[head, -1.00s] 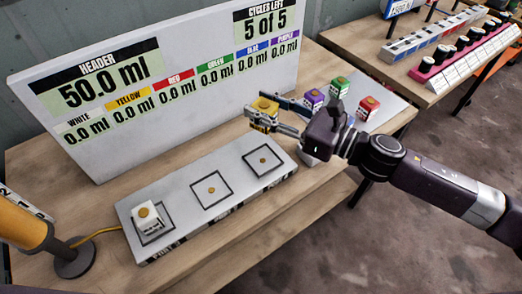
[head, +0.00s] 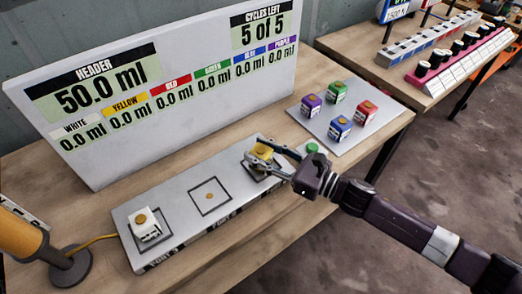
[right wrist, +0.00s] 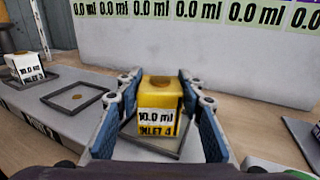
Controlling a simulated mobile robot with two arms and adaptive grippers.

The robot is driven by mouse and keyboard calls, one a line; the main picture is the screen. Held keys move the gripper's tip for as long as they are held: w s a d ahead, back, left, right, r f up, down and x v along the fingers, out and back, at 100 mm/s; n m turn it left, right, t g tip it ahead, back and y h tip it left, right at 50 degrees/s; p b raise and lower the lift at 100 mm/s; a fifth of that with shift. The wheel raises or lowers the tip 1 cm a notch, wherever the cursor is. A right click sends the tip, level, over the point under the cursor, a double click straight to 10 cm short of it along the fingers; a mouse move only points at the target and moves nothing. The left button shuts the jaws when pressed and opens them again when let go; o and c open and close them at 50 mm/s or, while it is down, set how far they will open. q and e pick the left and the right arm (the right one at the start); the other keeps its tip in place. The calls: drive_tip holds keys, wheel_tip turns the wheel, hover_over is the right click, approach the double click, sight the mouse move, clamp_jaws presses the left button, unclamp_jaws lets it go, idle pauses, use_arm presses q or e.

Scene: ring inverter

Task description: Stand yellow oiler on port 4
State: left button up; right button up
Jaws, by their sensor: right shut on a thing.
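The yellow oiler (head: 262,151), a small cube with a round tan top, is at the rightmost outlined square of the long grey port block (head: 178,222). My right gripper (head: 266,158) is shut on it, coming in from the right. In the right wrist view the yellow oiler (right wrist: 160,112) is upright between the blue pads, its label reading 10.0 ml. The dark square outline (right wrist: 188,143) shows around its foot. Whether it touches the block I cannot tell. My left gripper is out of view.
A white oiler (head: 148,224) stands on the leftmost square; the middle square (head: 210,196) is empty. A grey tray (head: 362,147) at right holds purple, green, red and blue oilers. A large display board (head: 160,140) stands behind. A yellow cylinder (head: 25,235) is at left.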

drive_tip(key=shift+f, duration=0.1)
drive_tip(key=o, duration=0.8)
drive_tip(key=shift+f, duration=0.1)
drive_tip(key=shift+c, duration=0.2)
drive_tip(key=o, duration=0.5)
drive_tip(key=shift+c, duration=0.2)
